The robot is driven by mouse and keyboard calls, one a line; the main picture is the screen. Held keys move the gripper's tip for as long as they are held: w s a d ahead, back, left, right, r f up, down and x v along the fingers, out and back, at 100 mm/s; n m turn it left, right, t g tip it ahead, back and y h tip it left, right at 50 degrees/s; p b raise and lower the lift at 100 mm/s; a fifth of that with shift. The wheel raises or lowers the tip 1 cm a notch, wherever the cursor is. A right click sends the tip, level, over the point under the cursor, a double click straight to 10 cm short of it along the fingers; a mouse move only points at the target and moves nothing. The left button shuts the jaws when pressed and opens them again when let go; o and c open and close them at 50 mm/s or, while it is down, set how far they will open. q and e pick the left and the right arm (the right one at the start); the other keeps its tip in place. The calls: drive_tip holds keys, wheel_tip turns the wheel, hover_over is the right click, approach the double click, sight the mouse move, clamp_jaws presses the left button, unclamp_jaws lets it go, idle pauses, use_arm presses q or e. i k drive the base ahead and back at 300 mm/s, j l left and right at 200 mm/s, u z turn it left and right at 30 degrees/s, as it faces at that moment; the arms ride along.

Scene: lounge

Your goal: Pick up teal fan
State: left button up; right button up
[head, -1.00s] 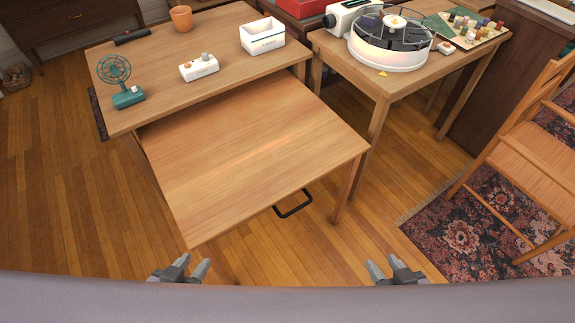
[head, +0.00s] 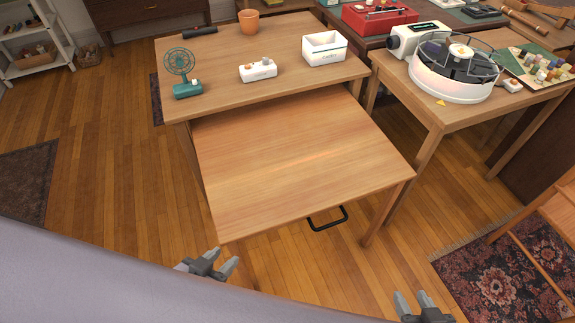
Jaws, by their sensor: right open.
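The teal fan (head: 182,74) stands upright at the left end of the wooden table (head: 285,65), with a round caged head on a teal base. My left gripper (head: 219,259) is low in the head view, in front of the lower wooden surface and well apart from the fan. Its two fingers are spread with nothing between them. My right gripper (head: 416,303) is at the bottom edge, right of centre, open and empty, also far from the fan.
A lower wooden surface (head: 300,160) with a black handle (head: 328,218) juts toward me below the tabletop. On the table are a white device (head: 258,70), a white box (head: 325,49), a terracotta pot (head: 249,22) and a dark cylinder (head: 199,32). A side table holds a round machine (head: 455,70).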

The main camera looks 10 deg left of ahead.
sight(178, 61)
drive_tip(key=j+z, duration=0.25)
drive_tip(key=z, duration=0.15)
drive_tip(key=j+z, duration=0.2)
drive_tip(key=z, duration=0.2)
drive_tip(key=j+z, duration=0.15)
drive_tip(key=j, duration=0.25)
drive_tip(key=k+j+z, duration=0.2)
drive_tip(key=j, duration=0.15)
drive_tip(key=k+j, duration=0.1)
drive_tip(key=j, duration=0.25)
drive_tip(key=k+j+z, duration=0.1)
drive_tip(key=j, duration=0.3)
drive_tip(key=k+j, duration=0.1)
drive_tip(key=j, duration=0.25)
drive_tip(key=k+j+z, duration=0.1)
drive_tip(key=j, duration=0.3)
drive_tip(key=i+j, duration=0.25)
